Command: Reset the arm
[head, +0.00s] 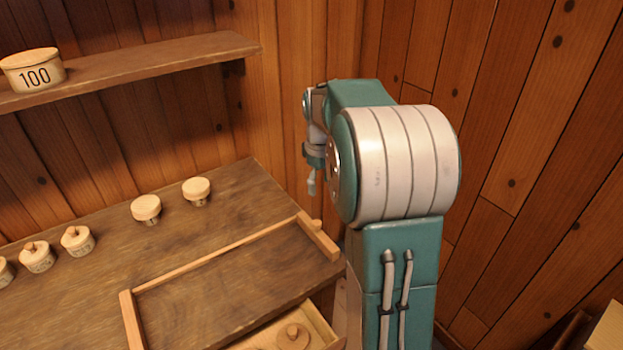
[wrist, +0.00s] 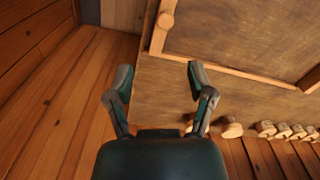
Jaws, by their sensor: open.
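My arm (head: 400,165) is raised and bent beside the right end of the wooden table. My gripper (wrist: 160,76) is open and empty in the wrist view, its two fingers spread apart. In the head view the gripper (head: 312,183) shows only in part behind the arm, above the table's far right side. Pale turned spools stand on the table; two of them (head: 146,208) (head: 197,190) are nearest the gripper, apart from it. Several more spools (head: 77,240) stand to the left, some with markings on the side.
A light wooden rail frame (head: 225,255) edges the table's front part. An open drawer (head: 322,330) below it holds round wooden pieces (head: 293,336). A wall shelf (head: 150,62) carries a round box marked 100 (head: 33,70). Plank walls (head: 540,130) stand close behind and right.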

